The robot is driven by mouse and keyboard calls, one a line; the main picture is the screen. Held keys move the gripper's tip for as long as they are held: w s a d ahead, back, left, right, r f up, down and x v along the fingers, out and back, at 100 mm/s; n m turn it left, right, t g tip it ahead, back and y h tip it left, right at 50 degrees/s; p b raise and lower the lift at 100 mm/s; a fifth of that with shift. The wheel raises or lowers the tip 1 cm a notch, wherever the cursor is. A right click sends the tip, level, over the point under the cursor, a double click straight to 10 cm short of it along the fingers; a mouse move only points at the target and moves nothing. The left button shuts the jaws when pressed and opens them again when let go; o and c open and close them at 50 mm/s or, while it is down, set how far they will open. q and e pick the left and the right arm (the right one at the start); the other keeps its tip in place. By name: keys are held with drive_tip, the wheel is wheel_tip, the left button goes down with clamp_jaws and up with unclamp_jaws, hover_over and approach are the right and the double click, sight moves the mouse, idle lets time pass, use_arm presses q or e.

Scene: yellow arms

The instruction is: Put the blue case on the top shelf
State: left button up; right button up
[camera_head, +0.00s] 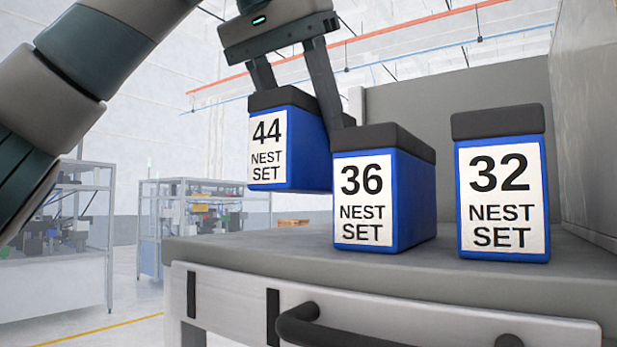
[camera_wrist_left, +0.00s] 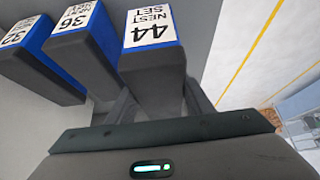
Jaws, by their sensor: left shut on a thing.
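A blue case marked 44 (camera_head: 308,150) with a dark lid is held by my left gripper (camera_head: 301,102), one finger on each side of the lid. The case is roughly upright, and a gap shows between its bottom and the grey shelf top (camera_head: 280,250). In the left wrist view, the 44 case (camera_wrist_left: 152,65) sits between the fingers. Blue cases marked 36 (camera_head: 412,200) and 32 (camera_head: 500,185) stand upright on the shelf top. The 36 case hides part of the 44 case's right side. My right gripper is not in view.
The unit has a front panel with a dark handle (camera_head: 340,330). A grey back wall (camera_head: 430,105) and a right side wall (camera_head: 590,130) bound the top. Free surface lies left of the 36 case. Work stations (camera_head: 205,215) stand far off at left.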

sight(310, 171)
use_arm(q)
drive_tip(key=shift+a+f, duration=0.1)
drive_tip(key=shift+f, duration=0.3)
drive_tip(key=shift+d+f, duration=0.2)
drive_tip(key=shift+d, duration=0.05)
drive_tip(key=shift+a+f, duration=0.1)
drive_tip(key=shift+f, duration=1.7)
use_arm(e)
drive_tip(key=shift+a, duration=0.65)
use_arm(q)
drive_tip(key=shift+f, duration=0.2)
